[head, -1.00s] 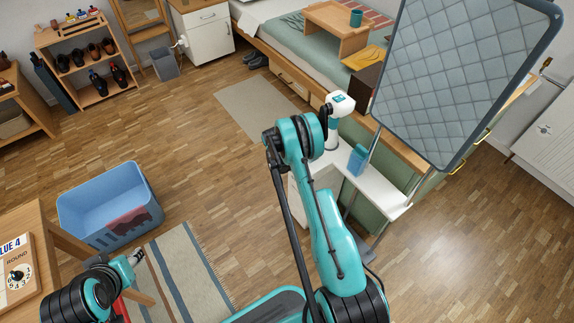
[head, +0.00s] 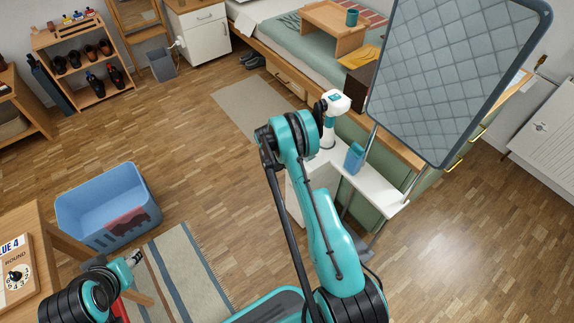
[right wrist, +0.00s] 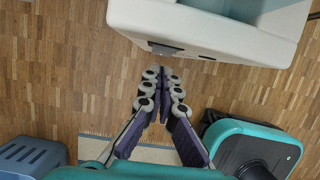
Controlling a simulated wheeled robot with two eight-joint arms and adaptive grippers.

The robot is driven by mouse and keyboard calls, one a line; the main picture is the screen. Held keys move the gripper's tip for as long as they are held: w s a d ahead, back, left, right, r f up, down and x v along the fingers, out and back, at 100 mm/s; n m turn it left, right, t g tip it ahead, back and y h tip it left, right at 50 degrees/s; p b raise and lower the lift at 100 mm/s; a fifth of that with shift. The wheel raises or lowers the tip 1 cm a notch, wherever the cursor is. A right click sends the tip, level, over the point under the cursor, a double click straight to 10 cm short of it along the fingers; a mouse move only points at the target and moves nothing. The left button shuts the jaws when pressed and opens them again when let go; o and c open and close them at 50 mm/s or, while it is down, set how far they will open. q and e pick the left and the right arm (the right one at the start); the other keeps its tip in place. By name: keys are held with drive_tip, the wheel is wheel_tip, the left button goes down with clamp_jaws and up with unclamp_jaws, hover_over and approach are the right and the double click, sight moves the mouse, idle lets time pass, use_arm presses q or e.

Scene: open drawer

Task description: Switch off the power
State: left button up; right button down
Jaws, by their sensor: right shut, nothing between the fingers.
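A white, rounded body (right wrist: 220,25) fills the top of the right wrist view. A small dark part (right wrist: 165,48), which looks like a switch, sits on its lower edge. My right gripper (right wrist: 160,76) is shut and empty, its tips just below that dark part; I cannot tell whether they touch it. In the head view a white and teal form (head: 336,101) stands over the white desk beyond my right arm; I cannot tell if it is the same body. My left gripper (head: 136,257) hangs near the blue crate, holding nothing visible.
A quilted grey panel (head: 450,75) rises at the right. A blue crate (head: 75,225) and striped rug (head: 185,260) lie left. The bed (head: 285,45) is behind. Wooden floor lies open at the right.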

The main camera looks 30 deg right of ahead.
use_arm(q)
drive_tip(key=r+p, duration=0.2)
drive_tip(key=s+r+p, duration=0.1)
drive_tip(key=p, duration=0.1)
drive_tip(key=shift+r, duration=0.4)
use_arm(e)
drive_tip(key=v, duration=1.1)
drive_tip(key=shift+s+a+f, duration=0.1)
